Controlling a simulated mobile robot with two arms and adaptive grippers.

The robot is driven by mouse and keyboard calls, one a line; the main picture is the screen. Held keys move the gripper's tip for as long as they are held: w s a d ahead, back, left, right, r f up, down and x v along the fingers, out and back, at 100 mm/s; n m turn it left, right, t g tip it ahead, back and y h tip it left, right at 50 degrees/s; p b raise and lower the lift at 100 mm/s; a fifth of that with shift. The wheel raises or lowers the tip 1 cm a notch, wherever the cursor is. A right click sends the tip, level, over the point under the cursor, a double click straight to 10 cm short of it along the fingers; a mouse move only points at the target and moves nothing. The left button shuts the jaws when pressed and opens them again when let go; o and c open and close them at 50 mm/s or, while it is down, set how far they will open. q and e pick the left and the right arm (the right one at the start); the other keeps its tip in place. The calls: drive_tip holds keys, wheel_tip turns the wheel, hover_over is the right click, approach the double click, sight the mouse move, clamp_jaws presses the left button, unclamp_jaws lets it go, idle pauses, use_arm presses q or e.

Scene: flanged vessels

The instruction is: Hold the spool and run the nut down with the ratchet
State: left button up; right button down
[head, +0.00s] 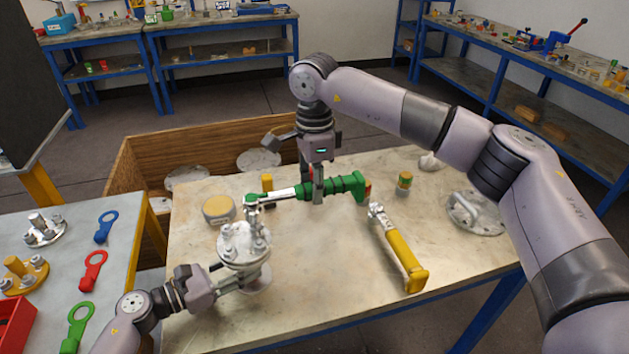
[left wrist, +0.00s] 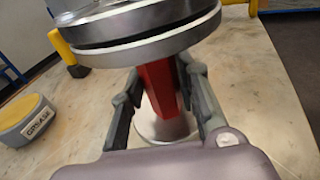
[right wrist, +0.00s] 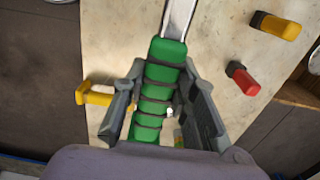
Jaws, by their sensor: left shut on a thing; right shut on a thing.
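The flanged spool (head: 243,254) stands on the table with bolts and nuts around its top flange. My left gripper (head: 222,283) is shut on its narrow middle; the left wrist view shows a red part (left wrist: 163,88) between the fingers, below the dark-seamed flanges (left wrist: 145,32). My right gripper (head: 318,192) is shut on the ribbed green handle of the ratchet (head: 342,186), also seen in the right wrist view (right wrist: 157,95). The ratchet lies about level, its head (head: 252,200) over the back of the spool's flange. Whether it sits on a nut is too small to tell.
A yellow-handled tool (head: 403,255) lies right of the spool. A grease tin (head: 218,209) stands behind left; a yellow-green piece (head: 404,182) and a handled flange (head: 474,212) stand right. The left table holds coloured wrenches (head: 93,270). The table's front middle is clear.

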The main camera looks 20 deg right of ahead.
use_arm(q)
drive_tip(key=shift+w, duration=0.1)
use_arm(e)
drive_tip(key=shift+f, duration=0.2)
drive_tip(key=shift+f, duration=0.9)
